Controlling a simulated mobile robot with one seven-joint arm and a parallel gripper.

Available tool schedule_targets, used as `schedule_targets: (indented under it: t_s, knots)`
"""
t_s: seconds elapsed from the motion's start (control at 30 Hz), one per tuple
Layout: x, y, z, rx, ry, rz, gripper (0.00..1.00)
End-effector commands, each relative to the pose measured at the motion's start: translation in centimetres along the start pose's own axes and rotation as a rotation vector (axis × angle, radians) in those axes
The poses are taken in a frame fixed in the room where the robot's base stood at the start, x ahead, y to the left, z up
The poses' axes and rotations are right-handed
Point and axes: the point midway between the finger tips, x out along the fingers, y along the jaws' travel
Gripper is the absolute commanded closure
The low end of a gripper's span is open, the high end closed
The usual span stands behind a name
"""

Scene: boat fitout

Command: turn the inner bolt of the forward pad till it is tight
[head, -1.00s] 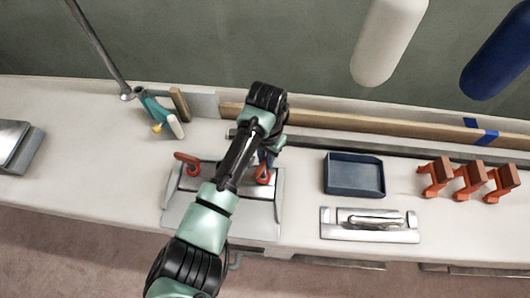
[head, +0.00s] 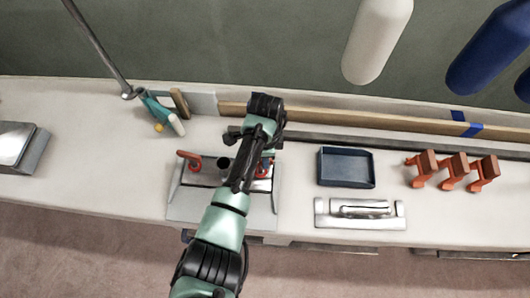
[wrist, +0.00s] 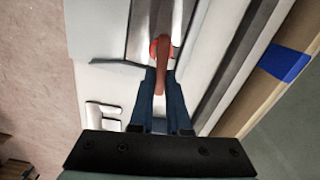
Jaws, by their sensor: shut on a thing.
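A metal pad (head: 188,207) lies on the white bench in the head view, with a red-orange bolt handle at its left (head: 190,160) and another at its right (head: 264,170). My gripper (wrist: 163,76) comes from above and is shut on the right-hand handle. In the wrist view that handle (wrist: 162,55) lies between the two dark blue fingers, its round red end just past the tips. My arm hides part of the pad and most of the gripper in the head view. How tight the bolt is cannot be seen.
To the right are a dark blue tray (head: 346,168), a metal plate with a handle (head: 358,213) and several orange clamps (head: 452,168). A teal tool (head: 158,108) stands at the back left. A wooden batten (head: 350,122) runs behind. White and blue cylinders hang above.

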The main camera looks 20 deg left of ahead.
Motion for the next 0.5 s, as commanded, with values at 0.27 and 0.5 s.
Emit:
schedule_targets:
  t_s: [0.27, 0.5]
  knots:
    - [-0.67, 0.03, -0.05, 0.263, 0.001, -0.009, 1.00]
    - [-0.69, 0.25, 0.06, 0.491, 0.001, -0.011, 1.00]
